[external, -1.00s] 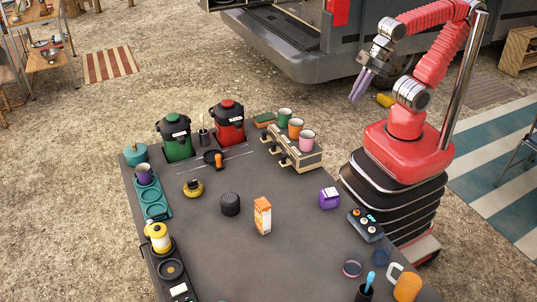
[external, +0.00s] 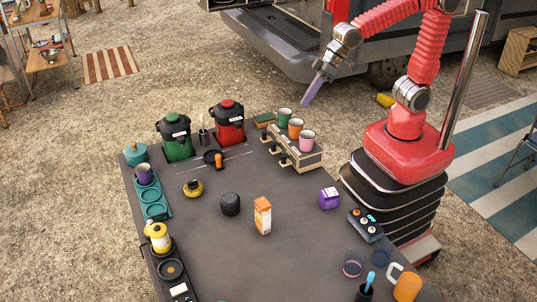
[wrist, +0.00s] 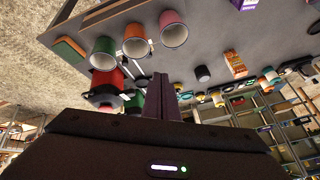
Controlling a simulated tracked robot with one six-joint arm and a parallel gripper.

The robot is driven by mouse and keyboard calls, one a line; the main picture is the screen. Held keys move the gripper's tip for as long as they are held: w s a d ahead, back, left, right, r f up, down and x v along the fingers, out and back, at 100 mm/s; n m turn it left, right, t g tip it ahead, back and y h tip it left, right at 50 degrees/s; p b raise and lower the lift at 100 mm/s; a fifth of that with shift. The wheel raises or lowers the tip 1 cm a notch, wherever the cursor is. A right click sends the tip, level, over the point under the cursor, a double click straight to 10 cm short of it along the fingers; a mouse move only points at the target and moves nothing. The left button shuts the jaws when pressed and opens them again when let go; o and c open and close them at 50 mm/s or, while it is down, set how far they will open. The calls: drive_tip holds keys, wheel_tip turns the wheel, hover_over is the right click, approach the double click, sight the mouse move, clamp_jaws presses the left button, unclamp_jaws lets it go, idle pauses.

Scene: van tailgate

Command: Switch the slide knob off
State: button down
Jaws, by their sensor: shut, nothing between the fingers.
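An orange knob (external: 218,161) stands on a pair of thin rails (external: 240,158) lying on the dark table, in front of the red dispenser, in the external view. It looks like the slide knob; I cannot read any marking for on or off. My gripper (external: 306,101) is shut and empty, in the air beyond the table's back edge, above and behind the cups. It points down and to the left, well apart from the knob. In the wrist view the shut fingers (wrist: 159,80) show, and I cannot make out the knob there.
A wooden rack (external: 292,153) with three cups and dark front knobs stands near the gripper. A red dispenser (external: 229,125) and a green dispenser (external: 176,139) stand at the back left. A carton (external: 263,215) and a black cylinder (external: 230,204) stand mid-table. A control box (external: 365,225) sits at right.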

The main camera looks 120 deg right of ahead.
drive_tip(key=w+d+f+m, duration=0.3)
drive_tip(key=w+d+f, duration=0.2)
drive_tip(key=w, duration=0.4)
drive_tip(key=w+d+f+m, duration=0.2)
drive_tip(key=w+d+f, duration=0.3)
drive_tip(key=w, duration=0.3)
drive_tip(key=shift+w+f+m+t+h, duration=0.3)
drive_tip(key=shift+w+f+m+h, duration=0.1)
drive_tip(key=shift+f, duration=0.1)
drive_tip(key=shift+d+f, duration=0.1)
drive_tip(key=x, duration=0.9)
drive_tip(key=shift+w+f, duration=0.25)
drive_tip(key=w, duration=0.1)
drive_tip(key=w+a, duration=0.1)
drive_tip(key=shift+w+a+f, duration=0.15)
drive_tip(key=shift+w, duration=0.25)
drive_tip(key=shift+w+a, duration=0.2)
drive_tip(key=shift+w, duration=0.25)
drive_tip(key=shift+w, duration=0.1)
